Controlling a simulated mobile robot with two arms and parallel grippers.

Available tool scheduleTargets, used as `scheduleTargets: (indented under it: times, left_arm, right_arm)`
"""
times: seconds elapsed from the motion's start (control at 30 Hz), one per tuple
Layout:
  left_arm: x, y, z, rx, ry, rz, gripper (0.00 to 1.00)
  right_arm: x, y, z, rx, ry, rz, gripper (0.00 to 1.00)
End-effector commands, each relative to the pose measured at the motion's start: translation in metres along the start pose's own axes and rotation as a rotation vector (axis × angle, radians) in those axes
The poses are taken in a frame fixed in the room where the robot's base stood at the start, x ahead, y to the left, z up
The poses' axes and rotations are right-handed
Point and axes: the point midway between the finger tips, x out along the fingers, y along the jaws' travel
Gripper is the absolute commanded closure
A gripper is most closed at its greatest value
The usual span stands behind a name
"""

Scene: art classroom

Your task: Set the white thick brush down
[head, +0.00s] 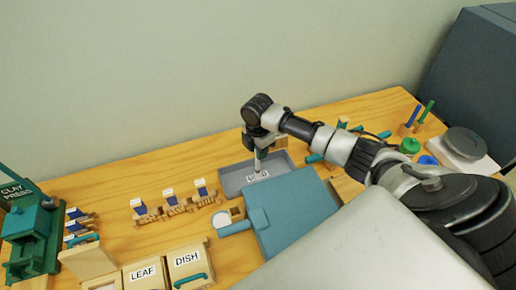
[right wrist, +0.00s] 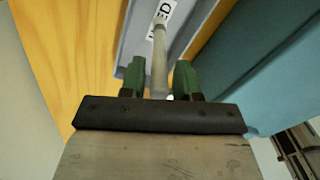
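The white thick brush (head: 258,163) is upright below my right gripper (head: 261,146), over the grey tray (head: 233,185). In the right wrist view the brush shows as a pale shaft (right wrist: 159,58) between the green fingers of my right gripper (right wrist: 159,78), which stand close on both sides of it. The shaft runs toward the tray's label, of which the letters "ED" can be read. I cannot tell whether the brush's lower end touches the tray floor. My left gripper is not in view.
A blue-teal case (head: 295,215) lies just in front of the tray. Several small wooden racks with blue-and-white items (head: 172,200) stand to the left. Boxes labelled LEAF (head: 145,274) and DISH (head: 187,260) and a green clay press (head: 32,238) are at front left. The wall is close behind.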

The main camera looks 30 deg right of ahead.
Motion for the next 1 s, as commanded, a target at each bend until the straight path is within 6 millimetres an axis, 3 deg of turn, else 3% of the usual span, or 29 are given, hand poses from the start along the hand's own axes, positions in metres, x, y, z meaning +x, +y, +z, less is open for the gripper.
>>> scheduleTargets:
  times: [0.07,0.47,1.0]
  left_arm:
    - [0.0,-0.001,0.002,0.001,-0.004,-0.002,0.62]
    - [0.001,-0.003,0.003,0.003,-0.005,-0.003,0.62]
    - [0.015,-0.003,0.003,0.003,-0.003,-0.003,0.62]
  right_arm:
    - [0.0,0.0,0.0,0.0,0.0,0.0,0.57]
    - [-0.01,0.001,0.0,0.0,0.0,0.002,0.57]
    - [-0.111,0.001,0.0,0.0,0.001,0.002,0.57]
